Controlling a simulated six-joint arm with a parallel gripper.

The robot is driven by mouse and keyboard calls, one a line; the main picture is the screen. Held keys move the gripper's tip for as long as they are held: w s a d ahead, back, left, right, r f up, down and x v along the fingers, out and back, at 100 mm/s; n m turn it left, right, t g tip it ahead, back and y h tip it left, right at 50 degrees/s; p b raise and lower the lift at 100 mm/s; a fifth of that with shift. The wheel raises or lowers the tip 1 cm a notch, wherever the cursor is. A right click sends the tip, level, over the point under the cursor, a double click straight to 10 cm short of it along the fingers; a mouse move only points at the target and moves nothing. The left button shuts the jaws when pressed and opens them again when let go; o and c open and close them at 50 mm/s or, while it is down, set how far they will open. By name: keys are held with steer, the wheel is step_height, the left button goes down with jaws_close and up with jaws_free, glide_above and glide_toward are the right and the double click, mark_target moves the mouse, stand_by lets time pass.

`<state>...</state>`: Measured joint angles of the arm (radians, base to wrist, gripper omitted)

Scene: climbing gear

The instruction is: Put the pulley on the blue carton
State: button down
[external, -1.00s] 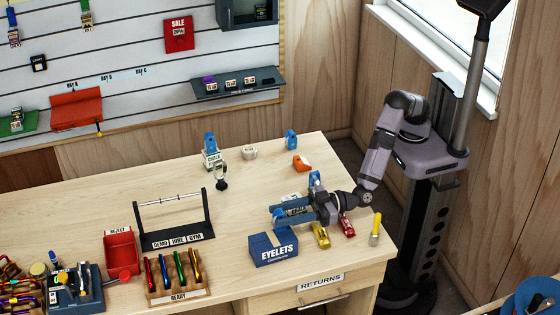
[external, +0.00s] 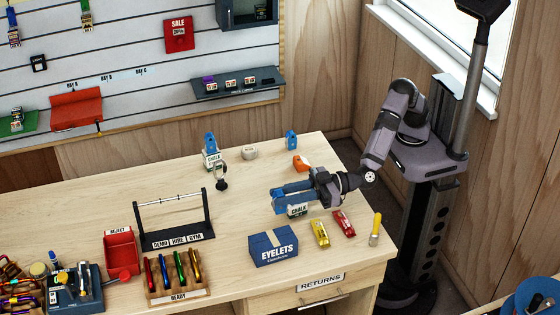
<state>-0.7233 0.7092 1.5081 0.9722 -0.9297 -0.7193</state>
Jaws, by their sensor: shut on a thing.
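My gripper (external: 284,198) is in the air behind the blue carton (external: 273,249), its blue fingers pointing left. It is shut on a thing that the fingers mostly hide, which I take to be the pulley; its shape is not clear. The blue carton, marked EYELETS, stands upright near the front edge with a clear top. My gripper is above and behind it, apart from it.
Yellow (external: 320,233) and red (external: 344,223) gear lies right of the carton. An orange piece (external: 301,163) and a white roll (external: 249,153) lie farther back. A dark rack (external: 177,240) stands left.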

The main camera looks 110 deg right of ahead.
steer(key=shift+r, duration=1.35)
steer(key=shift+a+f, duration=0.5)
steer(key=shift+f, duration=1.1)
steer(key=shift+a+f, duration=0.55)
steer(key=shift+f, duration=1.1)
steer(key=shift+a+f, duration=0.5)
steer(key=shift+f, duration=1.1)
steer(key=shift+f, duration=0.2)
steer(key=c, duration=1.5)
jaws_free()
steer(key=shift+o, duration=0.2)
steer(key=shift+r, duration=0.1)
